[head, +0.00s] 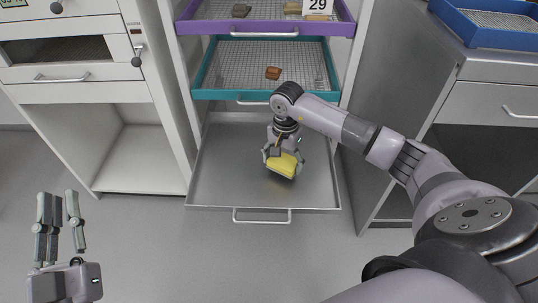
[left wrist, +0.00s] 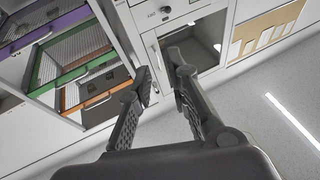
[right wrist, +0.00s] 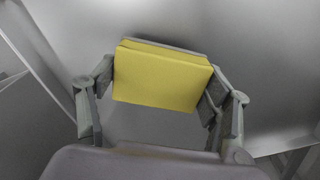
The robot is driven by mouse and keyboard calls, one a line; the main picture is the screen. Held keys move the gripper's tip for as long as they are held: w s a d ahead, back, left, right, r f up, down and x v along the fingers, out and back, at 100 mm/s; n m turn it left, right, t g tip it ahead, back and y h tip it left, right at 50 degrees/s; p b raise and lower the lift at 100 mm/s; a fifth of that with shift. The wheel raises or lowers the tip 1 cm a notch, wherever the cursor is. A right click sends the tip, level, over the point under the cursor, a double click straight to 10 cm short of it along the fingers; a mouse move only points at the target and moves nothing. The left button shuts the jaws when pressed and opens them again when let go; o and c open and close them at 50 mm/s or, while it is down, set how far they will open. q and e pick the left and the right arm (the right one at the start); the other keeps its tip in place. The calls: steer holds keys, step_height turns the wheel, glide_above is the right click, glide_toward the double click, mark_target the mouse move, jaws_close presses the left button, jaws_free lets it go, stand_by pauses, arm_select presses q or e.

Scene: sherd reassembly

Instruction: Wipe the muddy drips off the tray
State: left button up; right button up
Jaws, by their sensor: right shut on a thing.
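The bare metal tray (head: 225,170) is pulled out at the bottom of the rack; it also fills the right wrist view (right wrist: 60,30). My right gripper (head: 283,156) is over the tray's right half, shut on a yellow sponge (head: 284,166). The sponge sits between both fingers in the right wrist view (right wrist: 160,80). I cannot tell whether its underside touches the tray. I can make out no muddy drips; the arm and sponge hide part of the tray. My left gripper (head: 62,218) is open and empty over the floor at lower left, away from the tray.
Above the tray are a teal-rimmed mesh drawer (head: 225,70) with a brown sherd (head: 273,73) and a purple-rimmed one (head: 210,28) with several pieces. White cabinets (head: 80,93) stand left, a grey cabinet (head: 475,100) right. The floor (head: 190,250) in front is clear.

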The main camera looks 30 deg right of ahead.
steer(key=shift+r+p, duration=0.5)
steer(key=shift+r, duration=0.3)
steer(key=shift+r+p, duration=0.4)
steer(key=shift+r, duration=0.2)
steer(key=shift+r+p, duration=0.4)
steer(key=shift+r, duration=0.1)
arm_select(q)
steer(key=s+a+f+g+y, duration=0.1)
steer(key=f+g+y, duration=0.1)
steer(key=f+g, duration=0.2)
steer(key=s+a+f+g+y, duration=0.1)
steer(key=f+g, duration=0.4)
steer(key=f, duration=0.6)
steer(key=shift+s+a+f+n+g+y+p, duration=0.3)
steer(key=shift+s+a+y+p, duration=0.15)
steer(key=shift+s+a, duration=0.2)
arm_select(e)
steer(key=shift+r, duration=0.65)
